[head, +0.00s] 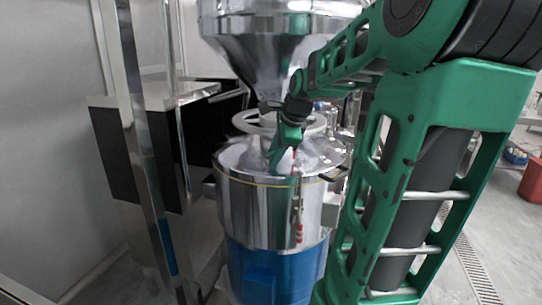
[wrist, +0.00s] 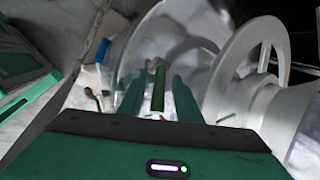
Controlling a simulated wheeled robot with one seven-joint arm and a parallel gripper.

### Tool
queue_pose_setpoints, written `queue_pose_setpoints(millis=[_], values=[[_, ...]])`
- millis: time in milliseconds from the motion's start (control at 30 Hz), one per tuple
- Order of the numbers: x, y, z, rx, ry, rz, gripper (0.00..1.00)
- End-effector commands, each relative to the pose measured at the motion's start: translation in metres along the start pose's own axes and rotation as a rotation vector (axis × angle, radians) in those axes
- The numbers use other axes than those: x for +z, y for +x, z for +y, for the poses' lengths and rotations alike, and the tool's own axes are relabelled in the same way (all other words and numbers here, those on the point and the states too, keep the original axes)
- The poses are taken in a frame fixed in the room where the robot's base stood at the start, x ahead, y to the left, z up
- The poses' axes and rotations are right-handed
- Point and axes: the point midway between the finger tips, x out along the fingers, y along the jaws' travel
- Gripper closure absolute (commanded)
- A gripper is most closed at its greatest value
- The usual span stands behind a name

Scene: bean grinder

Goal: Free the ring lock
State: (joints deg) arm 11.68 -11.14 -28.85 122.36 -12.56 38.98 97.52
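My gripper (head: 285,158) reaches down over the lid of the steel drum in the head view. In the wrist view my gripper (wrist: 158,98) has its two green fingers spread apart. A slim dark green bar (wrist: 158,88) shows between them, with gaps on both sides; I cannot tell whether it is the ring lock's handle. A white spoked wheel (wrist: 230,75) is just right of the fingers. In the head view a pale ring (head: 250,122) lies above the lid, behind my gripper. The ring lock itself cannot be picked out with certainty; my gripper and arm cover part of this area.
The steel drum (head: 250,212) has a blue lower part (head: 262,272). A large steel hopper (head: 262,52) hangs above the lid, leaving little height. A polished upright post (head: 148,150) stands at the left. A red box (head: 532,180) is far right.

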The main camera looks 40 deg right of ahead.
Motion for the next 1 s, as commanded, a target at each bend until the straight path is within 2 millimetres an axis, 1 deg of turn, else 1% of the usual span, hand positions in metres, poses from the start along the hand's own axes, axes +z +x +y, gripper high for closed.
queue_pose_setpoints(millis=[267, 367, 500, 533, 700, 1000], values=[[0.001, -0.003, -0.002, 0.0, -0.001, 0.0, 0.69], [0.003, -0.012, -0.007, -0.001, -0.001, 0.0, 0.69], [0.009, -0.033, -0.02, -0.004, -0.001, 0.0, 0.69], [0.013, -0.038, -0.02, -0.004, -0.002, -0.001, 0.69], [0.043, -0.058, -0.006, -0.002, -0.004, -0.002, 0.69], [0.089, -0.091, 0.014, -0.001, -0.004, -0.002, 0.69]])
